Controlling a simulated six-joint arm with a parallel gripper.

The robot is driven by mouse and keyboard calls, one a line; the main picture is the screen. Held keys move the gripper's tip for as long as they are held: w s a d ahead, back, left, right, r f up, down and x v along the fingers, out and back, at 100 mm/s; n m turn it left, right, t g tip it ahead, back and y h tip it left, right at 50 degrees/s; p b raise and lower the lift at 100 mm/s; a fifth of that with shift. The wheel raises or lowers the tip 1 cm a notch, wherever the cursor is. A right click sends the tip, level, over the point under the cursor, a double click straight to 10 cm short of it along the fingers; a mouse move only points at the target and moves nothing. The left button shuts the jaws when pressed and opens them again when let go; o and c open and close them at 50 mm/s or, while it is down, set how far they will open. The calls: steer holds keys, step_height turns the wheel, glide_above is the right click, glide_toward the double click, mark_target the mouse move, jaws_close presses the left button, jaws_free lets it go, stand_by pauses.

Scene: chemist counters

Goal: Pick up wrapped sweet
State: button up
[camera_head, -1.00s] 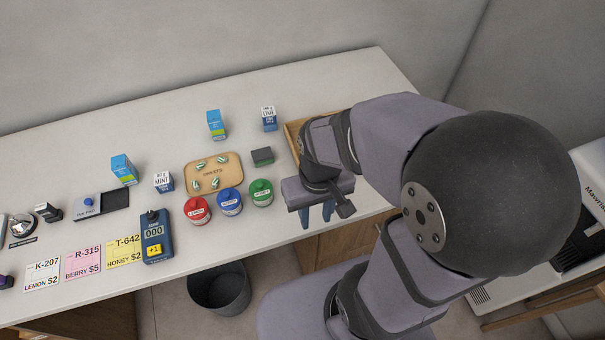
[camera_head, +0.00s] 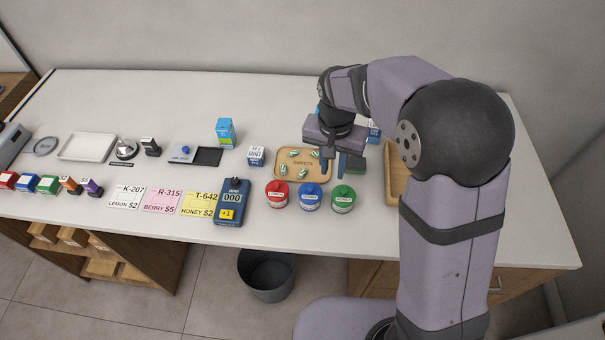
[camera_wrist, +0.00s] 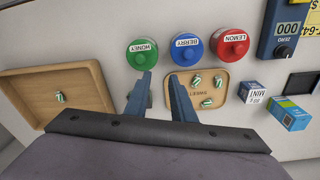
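Several wrapped sweets with green and white stripes (camera_head: 293,153) lie on a tan board labelled SWEETS (camera_head: 291,180). In the wrist view, striped sweets (camera_wrist: 206,103) show on the board (camera_wrist: 222,96), right of my gripper's fingers. Another wrapped sweet (camera_wrist: 60,97) lies alone in a wooden tray at the left. My gripper (camera_head: 333,168) is open, above the counter near the board's right edge. In the wrist view its two fingers (camera_wrist: 161,100) stand apart with nothing between them. One finger overlaps the board's edge in that view and may hide a sweet.
Red (camera_head: 277,195), blue (camera_head: 310,197) and green (camera_head: 342,200) jars stand in front of the board. A MINT box (camera_head: 256,156) stands to its left. The wooden tray (camera_head: 394,188) is at the right, partly behind my arm. A dark counter device (camera_head: 232,203) stands left of the jars.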

steer(key=m, duration=0.2)
glide_toward(302, 172)
steer(key=shift+s+f, duration=0.3)
steer(key=shift+f, duration=0.05)
steer(key=shift+w+d+f+n+p, duration=0.15)
steer(key=shift+f+p, duration=0.25)
steer(key=shift+f, duration=0.45)
steer(key=shift+w+d+f+n+p, duration=0.15)
steer(key=shift+f+p, duration=0.25)
steer(key=shift+f, duration=0.45)
steer(key=shift+w+f+p, duration=0.1)
steer(key=shift+f+p, duration=0.3)
steer(key=shift+f, duration=0.55)
steer(key=shift+w+f+p, duration=0.15)
steer(key=shift+f+p, duration=0.2)
steer(key=shift+f, duration=0.65)
steer(key=shift+a, duration=0.1)
jaws_close()
